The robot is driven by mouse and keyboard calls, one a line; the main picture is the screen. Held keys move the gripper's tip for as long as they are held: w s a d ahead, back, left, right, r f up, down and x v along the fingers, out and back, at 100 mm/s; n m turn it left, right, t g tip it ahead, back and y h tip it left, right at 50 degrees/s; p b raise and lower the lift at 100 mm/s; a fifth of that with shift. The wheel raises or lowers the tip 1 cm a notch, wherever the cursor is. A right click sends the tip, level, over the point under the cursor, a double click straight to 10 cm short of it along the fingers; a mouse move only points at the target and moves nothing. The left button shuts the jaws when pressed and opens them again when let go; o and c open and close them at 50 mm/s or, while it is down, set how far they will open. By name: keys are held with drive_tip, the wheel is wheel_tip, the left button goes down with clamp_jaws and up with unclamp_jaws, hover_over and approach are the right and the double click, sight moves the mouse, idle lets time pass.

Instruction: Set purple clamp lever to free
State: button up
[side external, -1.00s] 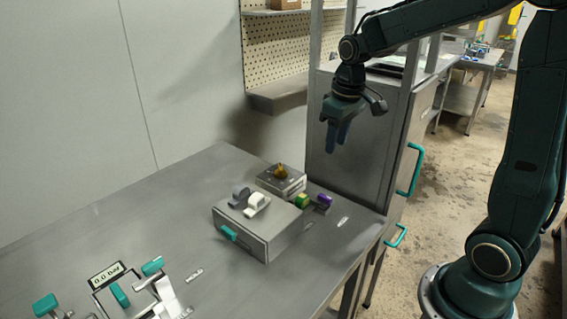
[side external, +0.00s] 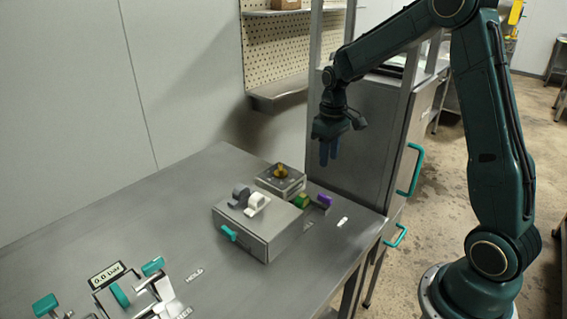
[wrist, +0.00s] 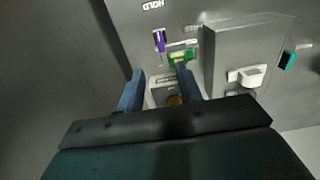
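The purple clamp lever (side external: 325,200) is a small block-like handle near the right edge of the steel bench, beside a green piece (side external: 302,200). In the wrist view the purple lever (wrist: 158,42) stands just beyond my fingertips, with the green piece (wrist: 180,58) close to its right. My gripper (side external: 328,163) hangs above them, fingers pointing down. The wrist view shows the gripper (wrist: 160,72) open and empty, its blue fingers apart, touching neither lever. I cannot tell which setting the purple lever is at.
A grey box (side external: 262,235) with a white knob and teal handle stands to the left of the levers. A small box with a yellow knob (side external: 281,171) is behind. A steel cabinet (side external: 345,165) rises behind the bench. The bench middle (side external: 150,220) is clear.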

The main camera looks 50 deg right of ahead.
sight(325, 196)
wheel_tip(325, 196, down, 13)
drive_tip(key=shift+f, duration=0.1)
idle(0.6)
clamp_jaws()
